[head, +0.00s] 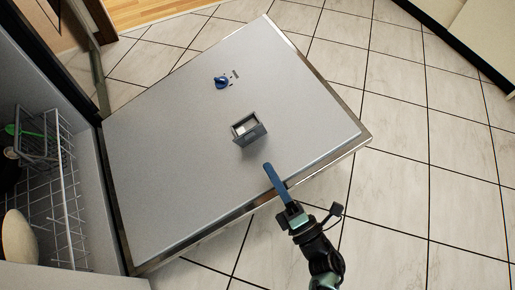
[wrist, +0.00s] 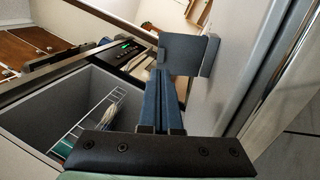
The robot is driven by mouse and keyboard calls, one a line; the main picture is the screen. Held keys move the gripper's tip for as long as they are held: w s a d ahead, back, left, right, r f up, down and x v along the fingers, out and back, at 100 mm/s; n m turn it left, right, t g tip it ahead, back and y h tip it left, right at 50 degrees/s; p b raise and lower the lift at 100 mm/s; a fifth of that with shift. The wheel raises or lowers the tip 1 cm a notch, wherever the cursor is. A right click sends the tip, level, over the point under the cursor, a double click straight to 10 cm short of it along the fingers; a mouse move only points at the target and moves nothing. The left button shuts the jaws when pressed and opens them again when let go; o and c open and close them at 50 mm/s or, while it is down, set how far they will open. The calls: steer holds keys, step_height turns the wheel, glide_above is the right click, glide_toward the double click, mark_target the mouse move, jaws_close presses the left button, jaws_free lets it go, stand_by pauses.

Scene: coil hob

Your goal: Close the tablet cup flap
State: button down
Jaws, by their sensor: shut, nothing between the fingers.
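The tablet cup (head: 240,127) is a small grey box set in the inner face of the lowered dishwasher door (head: 170,150). Its flap (head: 253,136) stands open, raised from the door on the side towards my gripper. In the wrist view the flap (wrist: 186,54) is a dark grey panel just beyond my fingertips. My gripper (head: 267,167) has blue fingers, shut and empty, over the door near its front edge. In the head view a small gap shows between the fingertips and the flap. My fingers (wrist: 160,80) also show in the wrist view. The cup's inside shows only a pale patch.
A blue knob (head: 221,82) sits on the door beyond the cup. A wire rack (head: 65,190) with dishes is in the tub at the left. The door face around the cup is bare, and tiled floor (head: 430,160) lies open to the right.

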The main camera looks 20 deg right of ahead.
mark_target(250, 137)
steer(key=b+x, duration=0.2)
steer(key=x, duration=0.4)
steer(key=shift+w+r, duration=0.1)
steer(key=shift+w, duration=0.2)
steer(key=shift+r+p, duration=0.15)
steer(key=shift+p, duration=0.25)
